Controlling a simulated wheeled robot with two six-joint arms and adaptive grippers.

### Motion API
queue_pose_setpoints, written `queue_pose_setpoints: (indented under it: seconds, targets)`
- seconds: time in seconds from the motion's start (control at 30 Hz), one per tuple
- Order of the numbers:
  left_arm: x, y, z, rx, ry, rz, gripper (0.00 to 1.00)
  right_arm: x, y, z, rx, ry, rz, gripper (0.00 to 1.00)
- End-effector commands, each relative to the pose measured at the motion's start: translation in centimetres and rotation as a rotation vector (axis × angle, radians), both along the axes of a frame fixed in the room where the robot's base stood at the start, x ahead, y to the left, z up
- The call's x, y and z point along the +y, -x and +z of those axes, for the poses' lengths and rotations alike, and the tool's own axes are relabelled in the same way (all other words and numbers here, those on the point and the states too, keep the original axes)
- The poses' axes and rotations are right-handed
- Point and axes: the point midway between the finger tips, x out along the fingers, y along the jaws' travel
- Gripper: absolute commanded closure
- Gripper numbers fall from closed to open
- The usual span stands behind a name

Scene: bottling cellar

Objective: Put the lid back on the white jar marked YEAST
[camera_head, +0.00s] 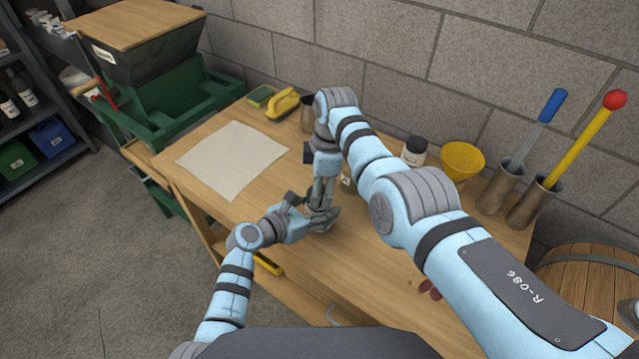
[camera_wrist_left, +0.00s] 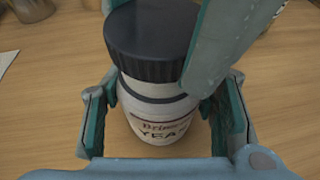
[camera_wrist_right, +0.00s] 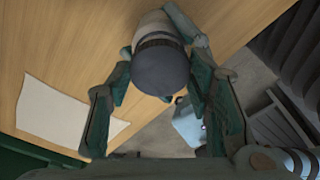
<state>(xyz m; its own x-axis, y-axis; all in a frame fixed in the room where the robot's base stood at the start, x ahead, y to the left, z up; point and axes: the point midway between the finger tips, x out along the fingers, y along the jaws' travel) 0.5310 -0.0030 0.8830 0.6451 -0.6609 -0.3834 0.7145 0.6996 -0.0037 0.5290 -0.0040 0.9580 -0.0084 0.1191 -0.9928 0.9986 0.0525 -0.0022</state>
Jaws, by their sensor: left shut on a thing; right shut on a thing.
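The white jar marked YEAST (camera_wrist_left: 152,116) stands upright on the wooden table (camera_head: 350,265) in the left wrist view. My left gripper (camera_head: 310,222) is shut around its body. The dark ribbed lid (camera_wrist_left: 150,45) is at the jar's mouth, level over it; I cannot tell whether it is fully seated. My right gripper (camera_head: 321,203) comes from above and is shut on the lid; one of its fingers crosses the lid's right side in the left wrist view. In the right wrist view the lid (camera_wrist_right: 160,70) lies between its fingers. In the head view the grippers mostly hide jar and lid.
Another dark-lidded jar (camera_head: 413,150), a yellow funnel (camera_head: 462,158) and metal holders with a blue handle (camera_head: 551,105) and a red-topped yellow handle (camera_head: 585,145) stand along the wall. A pale sheet (camera_head: 232,158), a yellow brush (camera_head: 283,104) and a green sponge (camera_head: 260,96) lie at the left.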

Motion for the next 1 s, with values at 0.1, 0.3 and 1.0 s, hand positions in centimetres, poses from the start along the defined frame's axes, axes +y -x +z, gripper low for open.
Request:
queue_pose_setpoints:
  seconds: [0.1, 0.3, 1.0]
  targets:
    - [0.01, 0.01, -0.04, 0.001, -0.001, 0.000, 0.97, 0.00, -0.01, -0.13, -0.001, 0.000, 0.000, 0.62]
    - [0.01, 0.01, -0.05, 0.001, -0.001, 0.000, 0.97, 0.00, -0.01, -0.11, -0.001, 0.000, 0.000, 0.62]
    - [0.02, 0.02, -0.05, 0.001, -0.001, 0.000, 0.97, 0.06, 0.06, -1.09, -0.001, -0.001, -0.222, 0.62]
